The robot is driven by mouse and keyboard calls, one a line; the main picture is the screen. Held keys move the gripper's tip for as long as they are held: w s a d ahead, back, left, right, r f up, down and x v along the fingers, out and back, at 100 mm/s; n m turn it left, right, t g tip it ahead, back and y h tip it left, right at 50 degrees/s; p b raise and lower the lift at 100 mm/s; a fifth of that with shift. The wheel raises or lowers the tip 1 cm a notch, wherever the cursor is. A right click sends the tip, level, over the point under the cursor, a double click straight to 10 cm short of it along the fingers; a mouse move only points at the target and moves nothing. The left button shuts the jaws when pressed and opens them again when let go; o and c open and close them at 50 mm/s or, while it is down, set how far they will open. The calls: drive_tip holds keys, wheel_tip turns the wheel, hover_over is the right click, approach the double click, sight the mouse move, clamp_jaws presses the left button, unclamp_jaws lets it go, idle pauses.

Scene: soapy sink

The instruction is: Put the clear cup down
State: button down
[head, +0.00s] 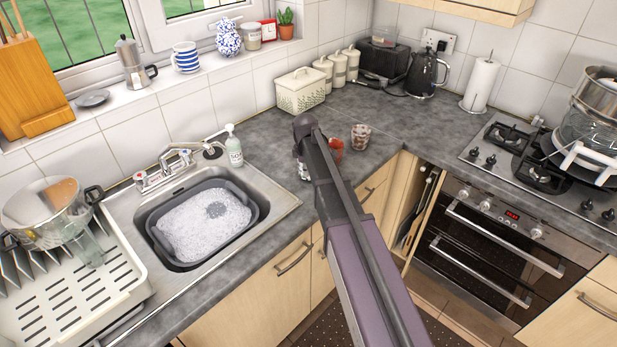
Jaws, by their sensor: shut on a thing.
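My gripper (301,155) points down over the worktop corner, to the right of the sink. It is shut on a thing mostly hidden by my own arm. A small pale, glassy bit of it shows under the fingers and looks like the clear cup (304,177). I cannot tell whether the cup touches the worktop. A red cup-like thing (336,150) is partly hidden just right of my arm. A glass with brown and white contents (361,137) stands further right.
The sink (280,207) holds a grey basin (156,243) of suds. A soap bottle (233,148) stands behind it. A drying rack (130,283) with a pot and a clear glass (86,247) is at left. The hob (490,150) is at right. Grey worktop (415,115) is free near the corner.

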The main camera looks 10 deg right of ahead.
drive_tip(key=shift+f+b, duration=0.35)
drive_tip(key=shift+f, duration=0.3)
drive_tip(key=shift+f, duration=0.1)
drive_tip(key=c, duration=0.8)
unclamp_jaws()
wheel_tip(320, 180, up, 12)
drive_tip(key=p, duration=1.2)
drive_tip(key=shift+s+a, duration=0.2)
drive_tip(key=shift+s, duration=0.2)
drive_tip(key=shift+s, duration=0.1)
